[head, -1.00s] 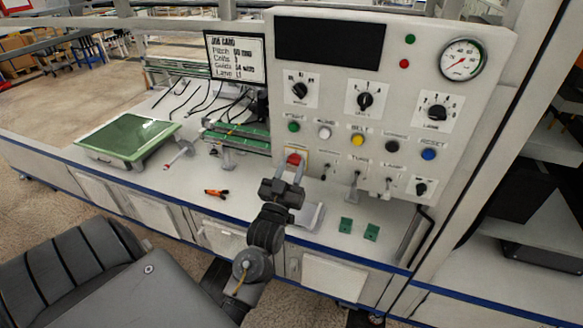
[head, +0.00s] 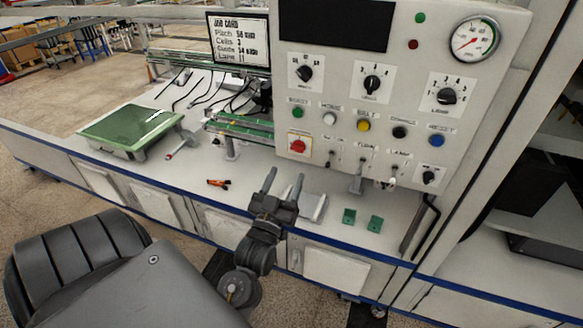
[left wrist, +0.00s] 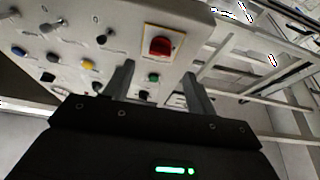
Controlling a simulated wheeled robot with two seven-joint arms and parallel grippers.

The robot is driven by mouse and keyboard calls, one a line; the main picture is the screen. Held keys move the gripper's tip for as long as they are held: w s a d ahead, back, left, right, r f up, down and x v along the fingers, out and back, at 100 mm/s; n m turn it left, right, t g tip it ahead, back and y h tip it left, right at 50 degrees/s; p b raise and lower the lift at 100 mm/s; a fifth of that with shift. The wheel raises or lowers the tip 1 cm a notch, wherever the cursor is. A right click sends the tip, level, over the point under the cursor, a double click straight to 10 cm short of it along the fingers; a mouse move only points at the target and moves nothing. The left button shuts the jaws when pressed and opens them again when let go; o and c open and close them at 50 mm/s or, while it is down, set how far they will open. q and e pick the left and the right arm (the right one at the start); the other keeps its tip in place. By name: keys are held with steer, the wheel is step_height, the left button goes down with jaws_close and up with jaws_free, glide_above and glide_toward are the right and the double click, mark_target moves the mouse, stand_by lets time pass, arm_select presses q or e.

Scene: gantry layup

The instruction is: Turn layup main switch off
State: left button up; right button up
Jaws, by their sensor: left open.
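The main switch is most likely the red knob (head: 298,145) on a pale plate with a yellow edge, at the lower left of the grey control panel (head: 345,112). It also shows in the left wrist view (left wrist: 160,46), beyond my fingertips. Which way the knob is turned is hard to tell. My left gripper (head: 284,176) is open and empty, below and in front of the knob, apart from it. Its two fingers also show in the left wrist view (left wrist: 157,74), spread with a gap between them. My right gripper is not in view.
The panel holds several black dials, coloured buttons, small toggles and a gauge (head: 474,39). On the bench lie a green-topped plate (head: 128,128), an orange-handled tool (head: 218,183) and two green blocks (head: 349,216). A job card screen (head: 239,41) stands left of the panel.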

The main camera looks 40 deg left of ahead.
arm_select(q)
steer(key=shift+b+v, duration=0.3)
steer(key=shift+v, duration=1.25)
steer(key=w+d+f+m+g+h, duration=0.1)
steer(key=d+f+g+h, duration=0.15)
steer(key=f, duration=1.05)
steer(key=w+d+f+m+g+h, duration=0.1)
steer(key=w+d+f+g+h, duration=0.15)
steer(key=f, duration=0.95)
steer(key=s+d+f+m+g+h, duration=0.15)
steer(key=s+f, duration=0.25)
steer(key=f, duration=0.4)
steer(key=s+d+f+g, duration=0.3)
steer(key=s+f, duration=0.1)
steer(key=f, duration=0.4)
steer(key=s+d+f+g+h, duration=0.1)
steer(key=s+d+f+g, duration=0.2)
steer(key=f, duration=0.4)
steer(key=s+a+f+m+g, duration=0.1)
steer(key=s+f+g, duration=0.1)
steer(key=s+f, duration=0.3)
steer(key=s+a+f+m+g, duration=0.1)
steer(key=s+f, duration=0.4)
steer(key=s, duration=0.8)
steer(key=s+a+f+m+g, duration=0.1)
steer(key=s+f+g, duration=0.3)
steer(key=s, duration=0.6)
steer(key=shift+a+f, duration=0.7)
steer(key=shift+f, duration=0.15)
